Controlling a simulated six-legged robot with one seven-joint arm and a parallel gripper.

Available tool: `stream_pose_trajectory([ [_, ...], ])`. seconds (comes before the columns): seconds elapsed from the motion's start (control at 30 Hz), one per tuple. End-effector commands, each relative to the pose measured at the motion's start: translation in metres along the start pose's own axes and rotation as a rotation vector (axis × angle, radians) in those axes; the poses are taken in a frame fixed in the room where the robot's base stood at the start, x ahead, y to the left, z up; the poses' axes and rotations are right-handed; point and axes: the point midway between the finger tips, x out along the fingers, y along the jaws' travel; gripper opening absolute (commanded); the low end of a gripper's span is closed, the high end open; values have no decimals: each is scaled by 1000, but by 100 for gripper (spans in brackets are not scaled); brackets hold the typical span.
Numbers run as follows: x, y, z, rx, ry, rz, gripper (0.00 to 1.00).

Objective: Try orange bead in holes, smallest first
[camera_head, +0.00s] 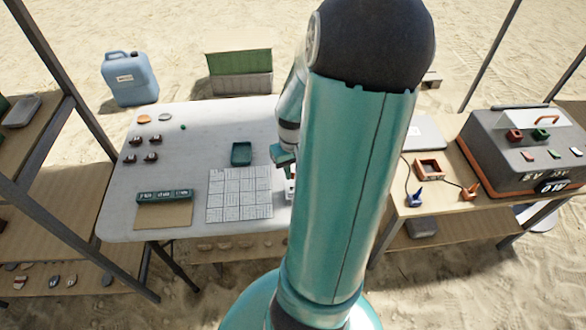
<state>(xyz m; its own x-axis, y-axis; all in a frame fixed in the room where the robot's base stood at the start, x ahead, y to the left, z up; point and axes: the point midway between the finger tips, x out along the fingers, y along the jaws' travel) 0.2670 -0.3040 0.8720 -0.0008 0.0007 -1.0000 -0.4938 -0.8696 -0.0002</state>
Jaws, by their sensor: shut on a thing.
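My gripper (289,190) is at the right part of the white table, beside the right edge of the gridded sheet. My arm partly covers it. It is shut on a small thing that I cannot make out. No orange bead shows clearly. A flat orange round piece (144,118) lies at the table's back left, and a small green bead (183,127) lies to its right. A dark green block (165,196) with a row of white-marked parts stands at the front left. Its holes are too small to tell.
The white table (215,125) also holds several dark round pieces (136,142), a green tray (241,153), the gridded sheet (240,195) and a brown board (163,215). A wooden side table (400,232) and grey case (510,150) stand right. Shelving is left.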

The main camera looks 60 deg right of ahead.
Motion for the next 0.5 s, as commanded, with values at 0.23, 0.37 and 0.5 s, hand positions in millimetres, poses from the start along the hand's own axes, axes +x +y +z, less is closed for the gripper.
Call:
stream_pose_trajectory([
  [0.23,0,0,0,-179,1,0,5],
  [0.37,3,0,0,-194,0,-1,5],
  [0.5,10,0,0,-193,0,-1,5],
])
